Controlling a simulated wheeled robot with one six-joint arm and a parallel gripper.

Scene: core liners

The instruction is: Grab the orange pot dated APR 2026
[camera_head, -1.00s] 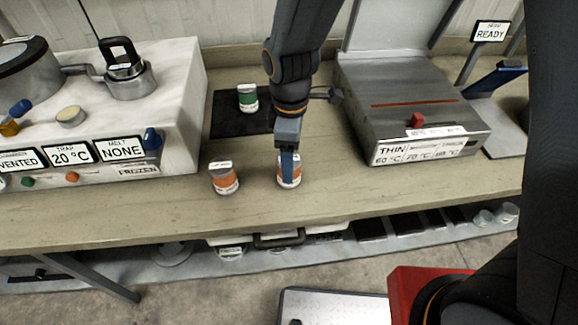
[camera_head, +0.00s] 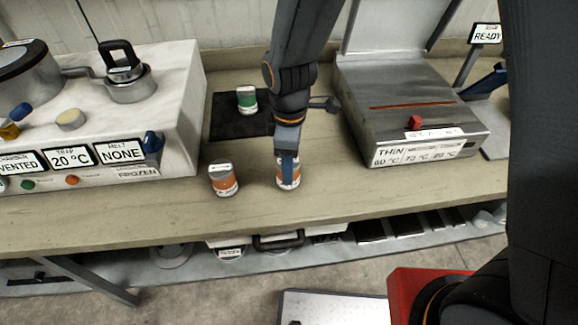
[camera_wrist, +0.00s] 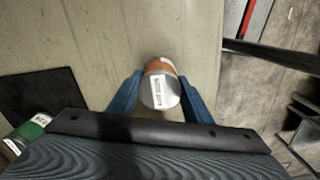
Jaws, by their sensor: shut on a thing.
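My gripper (camera_wrist: 160,95) is shut on an orange-banded pot, which shows between the blue fingers in the wrist view (camera_wrist: 160,68). In the head view this held pot (camera_head: 296,174) is at the bench's front part, partly hidden by a finger. A second orange-banded pot (camera_head: 223,181) stands upright on the bench to its left, apart from my gripper. A green-banded pot (camera_head: 247,99) stands on the black mat behind. The date prints on the pots are too small to read. I cannot tell whether the held pot is off the bench.
A white machine (camera_head: 180,100) with a "TRAP 20 °C" display stands at left. A grey metal unit (camera_head: 405,110) with a red knob stands at right, near the arm. The black mat (camera_head: 228,122) lies behind. The bench's front strip is mostly clear.

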